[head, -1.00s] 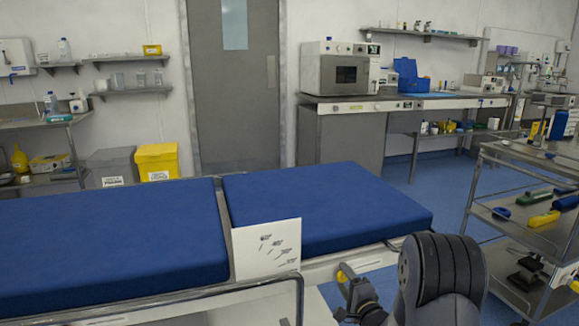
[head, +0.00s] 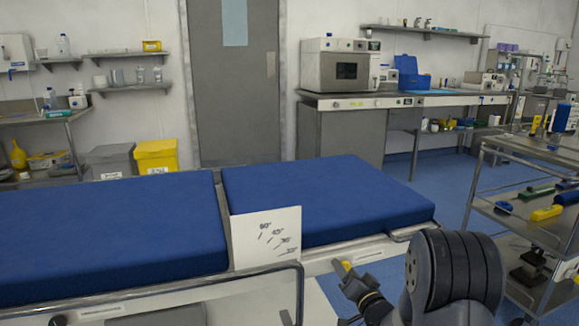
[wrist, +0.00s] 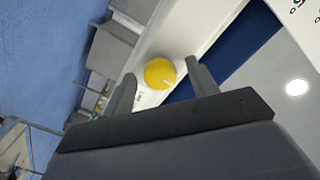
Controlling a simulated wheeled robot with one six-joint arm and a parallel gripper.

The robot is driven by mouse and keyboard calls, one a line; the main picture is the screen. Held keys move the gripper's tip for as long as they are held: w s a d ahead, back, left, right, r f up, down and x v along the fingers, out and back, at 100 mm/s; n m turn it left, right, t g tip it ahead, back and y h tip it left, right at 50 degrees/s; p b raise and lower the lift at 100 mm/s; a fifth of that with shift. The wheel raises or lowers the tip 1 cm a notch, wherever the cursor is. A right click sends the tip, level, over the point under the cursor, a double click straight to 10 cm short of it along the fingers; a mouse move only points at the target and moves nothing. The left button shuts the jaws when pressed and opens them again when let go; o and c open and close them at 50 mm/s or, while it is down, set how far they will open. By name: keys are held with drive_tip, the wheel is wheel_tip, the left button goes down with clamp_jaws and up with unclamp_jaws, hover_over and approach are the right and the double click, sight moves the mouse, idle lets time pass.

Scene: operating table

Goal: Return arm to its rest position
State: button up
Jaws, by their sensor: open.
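My gripper (head: 347,280) is at the lower middle of the head view, close to the near side rail of the operating table (head: 330,195). A yellow round knob (head: 346,265) on the table's side shows just beyond it. In the wrist view my gripper (wrist: 161,70) has its two grey fingers spread apart. The yellow knob (wrist: 160,74) appears in the gap between them, with white table side behind it. Nothing is held. Whether the fingers touch the knob cannot be told. My dark arm link hides part of the floor at lower right.
A white card with angle marks (head: 266,238) stands at the table's near edge. A metal trolley (head: 530,225) with tools stands at the right. Blue floor (head: 440,185) is open between table and trolley. A bench with an oven (head: 340,68) lines the back wall.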

drive_tip(key=n, duration=0.2)
drive_tip(key=s+n+b, duration=0.1)
drive_tip(key=n, duration=0.5)
drive_tip(key=shift+s+d, duration=0.3)
drive_tip(key=shift+d, duration=0.05)
drive_tip(key=shift+s, duration=0.35)
